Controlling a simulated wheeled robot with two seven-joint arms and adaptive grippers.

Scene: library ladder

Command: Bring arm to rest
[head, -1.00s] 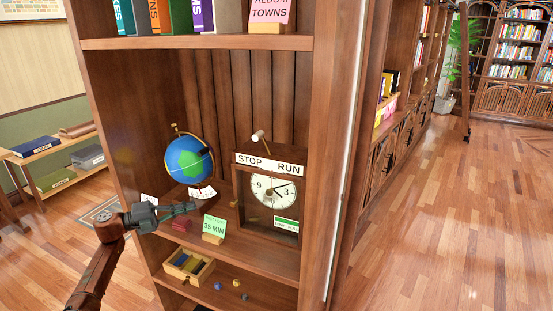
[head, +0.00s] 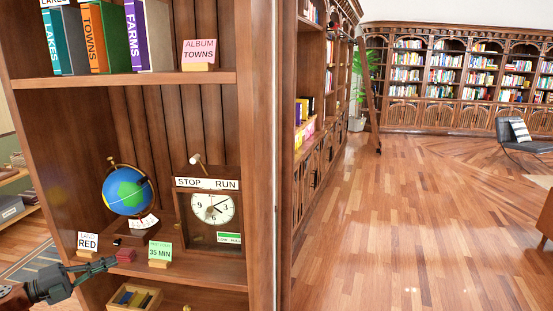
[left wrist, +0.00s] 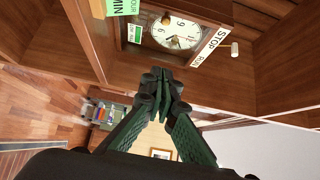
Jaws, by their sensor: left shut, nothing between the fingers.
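My left gripper (head: 108,265) is shut and empty, low at the left in the head view, in front of the bookcase's middle shelf (head: 200,266). In the left wrist view its fingers (left wrist: 162,80) meet, with nothing held between them. The RED card (head: 87,243) and a small dark red block (head: 125,255) are close by the fingertips; whether they touch cannot be told. A 35 MIN card (head: 160,252) stands to the right, in front of the STOP/RUN clock (head: 212,208). My right gripper is not in view.
A globe (head: 128,191) stands on the middle shelf. An open wooden box (head: 134,297) sits on the shelf below. Albums (head: 105,38) and an ALBUM TOWNS card (head: 199,53) are above. Open floor (head: 420,220) lies right; a ladder (head: 368,90) leans at the far bookcases.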

